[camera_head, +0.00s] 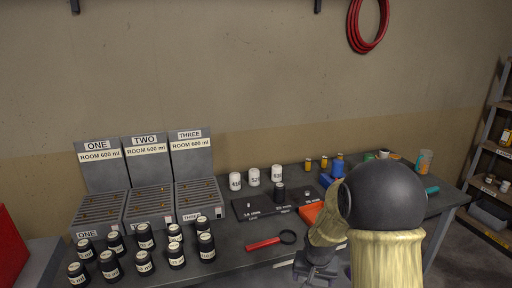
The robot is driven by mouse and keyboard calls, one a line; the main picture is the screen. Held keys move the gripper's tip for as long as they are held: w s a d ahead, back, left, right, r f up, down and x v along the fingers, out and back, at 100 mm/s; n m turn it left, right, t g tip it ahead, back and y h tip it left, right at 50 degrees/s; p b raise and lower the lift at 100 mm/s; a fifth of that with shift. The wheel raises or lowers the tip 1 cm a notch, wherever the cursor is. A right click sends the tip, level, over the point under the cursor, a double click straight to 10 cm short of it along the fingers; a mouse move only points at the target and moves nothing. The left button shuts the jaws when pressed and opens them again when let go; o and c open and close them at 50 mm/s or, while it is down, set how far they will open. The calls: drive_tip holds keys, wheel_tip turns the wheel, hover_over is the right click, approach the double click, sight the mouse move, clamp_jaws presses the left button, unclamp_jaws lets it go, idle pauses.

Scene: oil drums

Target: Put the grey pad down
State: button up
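I cannot pick out the grey pad for certain. My gripper (315,270) is at the lower middle of the head view, low over the front part of the dark table (238,262). It is dark and small, and its fingertips are partly lost at the frame's bottom edge and against the table. I cannot tell whether it is open or shut, or whether anything is in it. A short pale strip (283,263) shows just left of it. My own arm, with a dark round joint and tan links, covers the table's right front.
Grey racks marked ONE (98,207), TWO (150,203) and THREE (198,195) stand left, with several black drums (145,237) before them. White drums (253,177) stand behind a dark board (262,204). A red-handled magnifier (265,243) lies near my gripper. Shelves (490,150) stand right.

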wheel_tip(320, 180, down, 16)
drive_tip(key=w+a+n+b, duration=0.1)
drive_tip(key=w+n+b, duration=0.1)
drive_tip(key=w+n, duration=0.1)
drive_tip(key=s+f, duration=0.4)
drive_tip(key=f, duration=0.6)
drive_tip(key=s+f, duration=0.5)
drive_tip(key=f, duration=0.4)
drive_tip(key=shift+f+y, duration=0.4)
